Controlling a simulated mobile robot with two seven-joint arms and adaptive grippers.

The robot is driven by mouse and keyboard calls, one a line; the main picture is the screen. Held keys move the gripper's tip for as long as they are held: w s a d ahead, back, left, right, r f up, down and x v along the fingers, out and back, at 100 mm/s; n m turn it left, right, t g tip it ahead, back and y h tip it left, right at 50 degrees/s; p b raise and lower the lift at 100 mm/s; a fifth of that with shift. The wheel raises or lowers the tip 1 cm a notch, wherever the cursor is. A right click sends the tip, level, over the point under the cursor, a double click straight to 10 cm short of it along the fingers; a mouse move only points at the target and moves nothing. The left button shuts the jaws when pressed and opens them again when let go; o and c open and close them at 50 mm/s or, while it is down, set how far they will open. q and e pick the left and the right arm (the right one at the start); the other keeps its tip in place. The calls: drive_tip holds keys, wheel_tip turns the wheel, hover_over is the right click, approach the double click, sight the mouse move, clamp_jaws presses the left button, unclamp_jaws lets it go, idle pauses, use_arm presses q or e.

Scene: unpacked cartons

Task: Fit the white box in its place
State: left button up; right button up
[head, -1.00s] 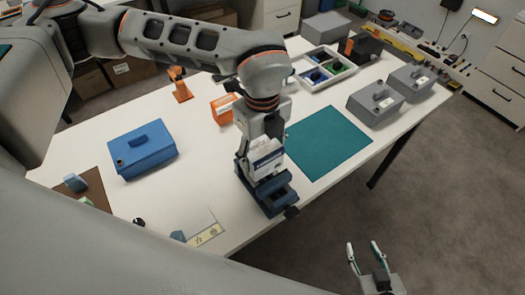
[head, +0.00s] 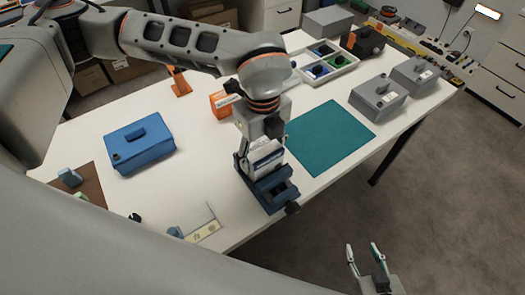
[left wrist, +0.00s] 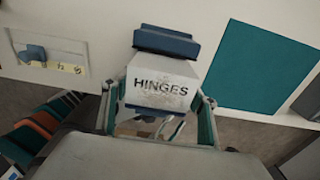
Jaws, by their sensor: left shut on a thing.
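The white box (head: 266,162) is held in my left gripper (head: 262,150) at the near edge of the table, tilted in the head view. In the left wrist view the white box (left wrist: 163,88) reads "HINGES" and lies between the two fingers. A blue vise-like fixture (head: 278,195) with a dark knob stands right below it; part of it shows beyond the box in the left wrist view (left wrist: 166,42). Whether box and fixture touch is unclear. My right gripper (head: 366,256) is open and empty, off the table over the floor.
A teal mat (head: 330,137) lies right of the fixture. A blue case (head: 141,144), an orange box (head: 222,103), grey cases (head: 378,98) and a divided white tray (head: 325,68) stand on the white table. A marked plate (head: 203,232) lies at the near left edge.

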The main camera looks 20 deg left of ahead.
use_arm(q)
drive_tip(key=shift+f, duration=0.3)
drive_tip(key=shift+f+b, duration=0.3)
drive_tip(key=shift+b, duration=0.05)
drive_tip(key=o, duration=1.3)
drive_tip(key=shift+c, duration=0.2)
drive_tip(key=shift+r, duration=0.15)
wheel_tip(320, 180, up, 12)
drive_tip(key=shift+f, duration=0.1)
